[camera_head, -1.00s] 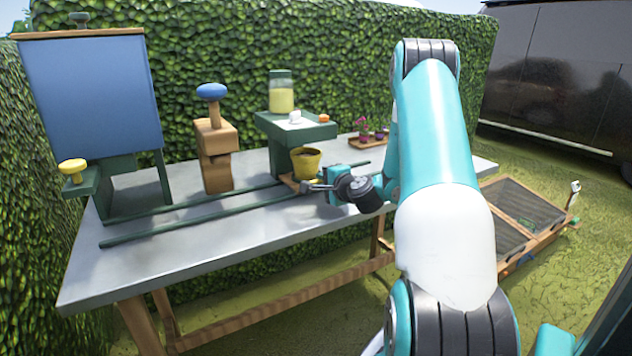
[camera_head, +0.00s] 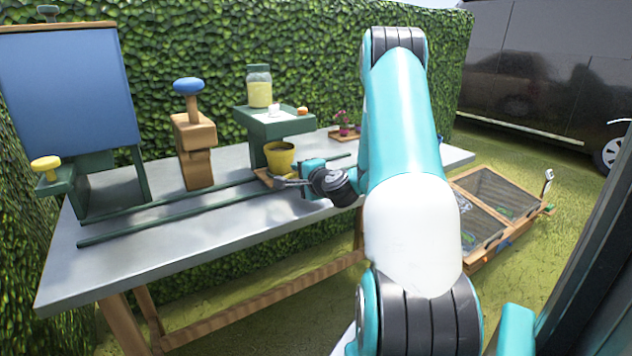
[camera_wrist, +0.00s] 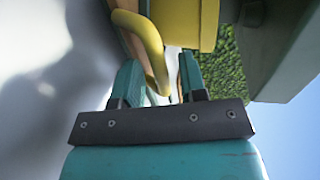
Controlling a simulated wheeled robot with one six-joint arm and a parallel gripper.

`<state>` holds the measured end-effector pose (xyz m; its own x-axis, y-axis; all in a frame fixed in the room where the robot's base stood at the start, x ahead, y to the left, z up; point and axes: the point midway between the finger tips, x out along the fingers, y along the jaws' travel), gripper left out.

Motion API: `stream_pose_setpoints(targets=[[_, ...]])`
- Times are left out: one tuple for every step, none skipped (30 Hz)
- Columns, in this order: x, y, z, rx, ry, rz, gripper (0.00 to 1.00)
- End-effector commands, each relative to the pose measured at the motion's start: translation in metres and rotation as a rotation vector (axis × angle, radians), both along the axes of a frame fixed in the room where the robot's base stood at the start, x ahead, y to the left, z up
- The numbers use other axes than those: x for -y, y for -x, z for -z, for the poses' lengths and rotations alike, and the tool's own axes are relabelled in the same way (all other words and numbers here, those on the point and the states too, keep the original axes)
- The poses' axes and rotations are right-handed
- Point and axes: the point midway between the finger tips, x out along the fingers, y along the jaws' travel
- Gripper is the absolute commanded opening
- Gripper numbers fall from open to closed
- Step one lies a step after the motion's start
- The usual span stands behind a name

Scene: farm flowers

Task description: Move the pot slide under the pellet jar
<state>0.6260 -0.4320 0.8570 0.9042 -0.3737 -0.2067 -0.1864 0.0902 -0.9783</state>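The yellow pot (camera_head: 280,157) sits upright on the wooden pot slide (camera_head: 265,178), on the green rails in front of the green stand (camera_head: 270,121). The pellet jar (camera_head: 259,88), clear with yellowish contents, stands on top of that stand. My gripper (camera_head: 292,182) is at the slide's right side. In the wrist view my gripper (camera_wrist: 160,82) has its fingers apart, with the slide's yellow handle (camera_wrist: 150,48) between them. The handle lies close against the left finger, with a gap to the right finger.
Green rails (camera_head: 160,219) run along the grey table (camera_head: 120,255). A wooden post with a blue knob (camera_head: 188,86) and a blue panel (camera_head: 70,90) with a yellow knob (camera_head: 46,163) stand to the left. A small flower tray (camera_head: 345,135) lies behind my arm.

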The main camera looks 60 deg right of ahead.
Motion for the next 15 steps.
stream_pose_setpoints(targets=[[-0.002, 0.008, 0.001, 0.0, -0.003, 0.005, 0.39], [-0.004, 0.013, 0.001, 0.0, -0.003, 0.006, 0.39], [-0.007, 0.02, -0.001, 0.001, -0.002, 0.007, 0.39], [-0.009, 0.027, -0.002, 0.0, -0.003, 0.008, 0.39], [-0.012, 0.034, -0.003, -0.001, -0.003, 0.008, 0.39], [-0.016, 0.043, -0.004, 0.0, -0.003, 0.009, 0.39], [-0.019, 0.05, -0.006, 0.001, -0.003, 0.009, 0.39], [-0.022, 0.058, -0.008, 0.0, -0.003, 0.009, 0.39], [-0.026, 0.067, -0.01, 0.0, -0.003, 0.009, 0.39], [-0.029, 0.074, -0.012, 0.001, -0.004, 0.01, 0.39], [-0.03, 0.076, -0.012, 0.003, 0.006, 0.004, 0.39], [-0.031, 0.079, -0.012, 0.005, 0.009, 0.003, 0.39], [-0.032, 0.081, -0.013, 0.005, 0.009, 0.002, 0.39], [-0.033, 0.084, -0.014, 0.006, 0.009, 0.001, 0.39], [-0.035, 0.088, -0.014, 0.005, 0.009, 0.001, 0.39]])
